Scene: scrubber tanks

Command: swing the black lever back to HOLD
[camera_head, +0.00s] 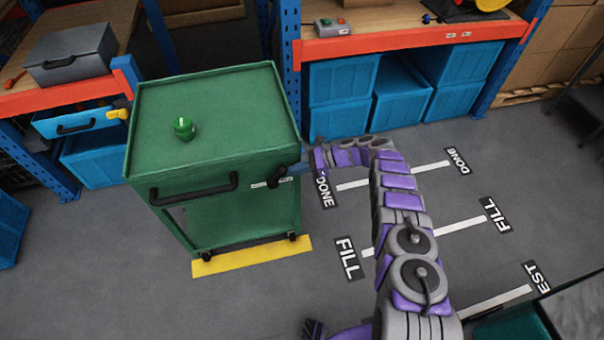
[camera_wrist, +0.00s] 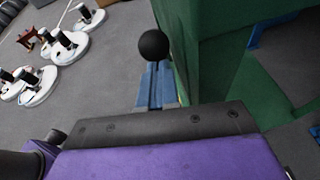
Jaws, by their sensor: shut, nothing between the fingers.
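The black lever (camera_head: 275,179) sits on the front of the green cart (camera_head: 215,110), near its right corner. In the wrist view its round black knob (camera_wrist: 153,45) is just beyond my fingertips. My gripper (camera_head: 287,172) comes in from the right at the lever, and its blue fingers (camera_wrist: 156,85) are shut with nothing between them. I cannot tell whether the fingertips touch the knob. Small white labels (camera_head: 258,184) flank the lever, but their text is too small to read.
A black bar handle (camera_head: 193,189) crosses the cart's front, left of the lever. Shelves with blue bins (camera_head: 400,93) stand behind. Marked floor lies to the right.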

